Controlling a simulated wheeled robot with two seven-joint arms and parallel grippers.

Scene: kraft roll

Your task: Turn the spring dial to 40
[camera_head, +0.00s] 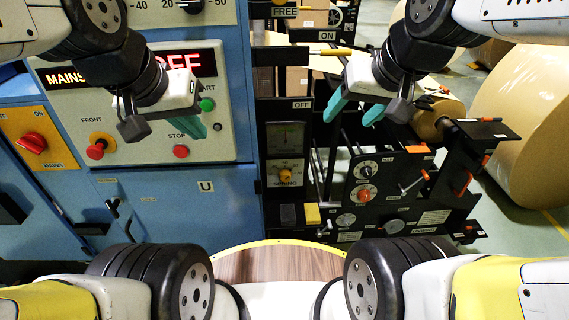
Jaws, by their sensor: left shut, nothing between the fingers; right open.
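The spring dial (285,175) is a small yellow-orange knob on a white plate, low on the black panel in the middle. The lettering under it seems to read SPRING; its setting is too small to read. A dark gauge (286,137) with a greenish face sits just above it. My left gripper (192,127) is shut and empty in front of the grey control panel, left of the dial and higher. My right gripper (355,108) is open and empty, its teal fingers apart, up and to the right of the dial. Neither gripper touches the dial.
The grey panel (120,145) carries red buttons, a green button and a lit red display. Right of the dial, a black plate (380,190) holds more dials and levers. A wooden round surface (278,263) is at the bottom.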

